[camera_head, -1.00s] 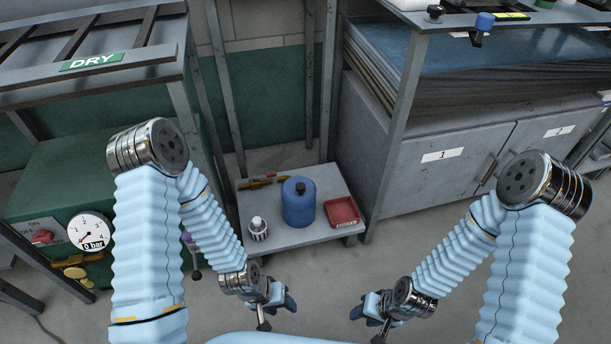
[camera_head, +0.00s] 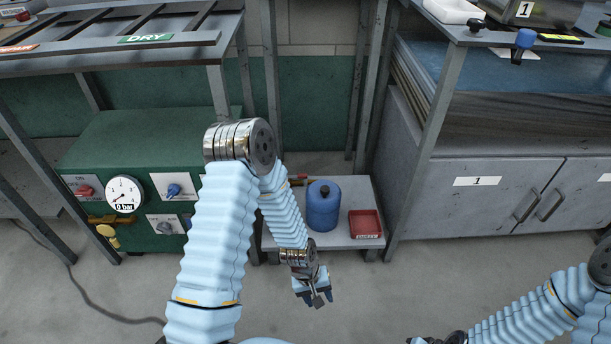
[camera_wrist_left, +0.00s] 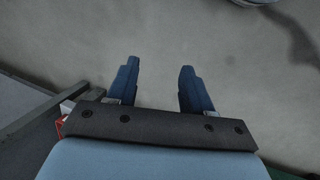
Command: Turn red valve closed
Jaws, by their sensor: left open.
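The red valve (camera_head: 85,191) is a small red knob on a light plate at the left end of the green cabinet's front (camera_head: 135,160). A round white gauge (camera_head: 124,195) reading 0 bar is just right of it. My left gripper (camera_head: 314,297) is open and empty, low over the floor in front of the small shelf, well right of the valve. In the left wrist view its two blue fingers (camera_wrist_left: 159,88) stand apart with only grey floor between them. The right arm comes in at the lower right; its fingers are cut off by the bottom edge.
A blue knob (camera_head: 173,191) and a grey knob (camera_head: 164,228) sit right of the gauge. A yellow fitting (camera_head: 107,231) hangs below it. A blue canister (camera_head: 323,206) and red tray (camera_head: 365,223) stand on the low shelf. Rack legs flank the cabinet. Floor before it is clear except a cable (camera_head: 100,305).

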